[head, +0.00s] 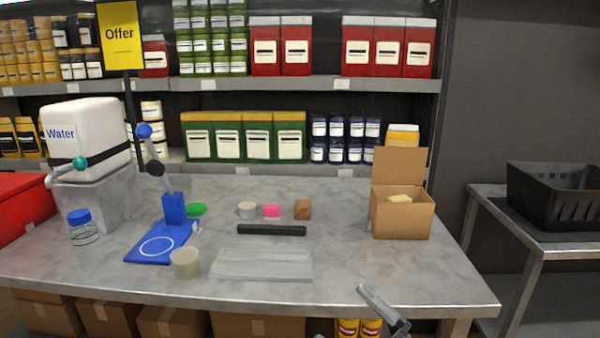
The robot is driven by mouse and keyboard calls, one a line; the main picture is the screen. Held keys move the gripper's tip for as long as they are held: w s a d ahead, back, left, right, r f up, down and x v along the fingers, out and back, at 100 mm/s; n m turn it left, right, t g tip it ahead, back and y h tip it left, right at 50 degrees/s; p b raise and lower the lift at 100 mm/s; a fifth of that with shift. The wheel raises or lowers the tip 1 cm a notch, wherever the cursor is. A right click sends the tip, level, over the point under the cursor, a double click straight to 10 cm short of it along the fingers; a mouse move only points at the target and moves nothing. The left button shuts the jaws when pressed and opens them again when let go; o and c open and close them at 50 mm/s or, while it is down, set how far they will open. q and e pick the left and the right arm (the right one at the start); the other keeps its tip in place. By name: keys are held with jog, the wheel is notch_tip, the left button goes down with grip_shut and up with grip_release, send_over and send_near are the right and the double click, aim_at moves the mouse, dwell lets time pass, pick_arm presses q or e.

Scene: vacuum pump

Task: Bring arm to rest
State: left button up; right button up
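The blue vacuum pump stands on the left of the grey worktop. Its flat blue base (146,256) bears a white ring, and a blue post (174,208) rises from its back right. A grey arm with a blue knob (144,131) at its upper end rises from the post, tilted up and to the left. My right gripper (362,290) shows only in part at the front edge, right of centre, well away from the pump. Whether its fingers are apart is too small to tell. My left gripper is not in view.
A water tank (85,135) with a tap and a lidded jar (82,228) stand left of the pump. A beige cup (185,263), a clear tray (262,265) and a black bar (271,230) lie right of it. An open cardboard box (402,215) stands at right.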

jog(key=s+d+f+m+t+h, duration=0.1)
jog(key=s+d+f+m+h, duration=0.2)
jog(key=d+f+m+h, duration=0.25)
jog(key=s+d+f+m+h, duration=0.2)
jog(key=f+m+h, duration=0.3)
jog(key=f+m, duration=0.3)
jog(key=s+d+f+m+g+h+p, duration=0.1)
jog(key=s+d+f+m+g+h, duration=0.2)
jog(key=s+f, duration=0.9)
jog(key=shift+s+d+f+m+g+h, duration=0.15)
jog(key=shift+s+d+m+g+h, duration=0.25)
jog(key=shift+d+g, duration=0.75)
jog(key=shift+w+a, duration=0.1)
jog(key=shift+w, duration=0.05)
